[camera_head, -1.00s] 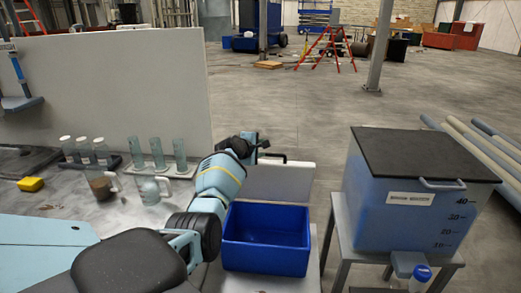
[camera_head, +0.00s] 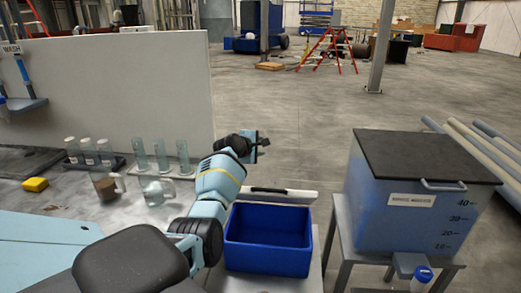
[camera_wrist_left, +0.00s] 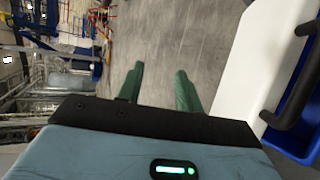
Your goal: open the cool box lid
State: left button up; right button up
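The blue cool box (camera_head: 267,252) stands on a small table in the head view, its top open and its inside empty. Its white lid (camera_head: 297,197) is swung back behind the box, with a dark handle (camera_head: 268,190) on it. In the left wrist view the white lid (camera_wrist_left: 262,55) and its dark handle (camera_wrist_left: 296,108) are at the right. My left gripper (camera_head: 262,142) is above and behind the lid, clear of the handle. In the wrist view its two green fingers (camera_wrist_left: 160,85) are apart with only floor between them. My right gripper is not visible.
A lidded blue tank (camera_head: 420,195) stands on a stand to the right.

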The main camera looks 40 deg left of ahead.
pick_arm(q)
jog(key=s+r, duration=0.3)
jog(key=r, duration=0.2)
jog(key=shift+s+a+r, duration=0.15)
jog(key=shift+s+a, duration=0.15)
jog(key=shift+s, duration=0.05)
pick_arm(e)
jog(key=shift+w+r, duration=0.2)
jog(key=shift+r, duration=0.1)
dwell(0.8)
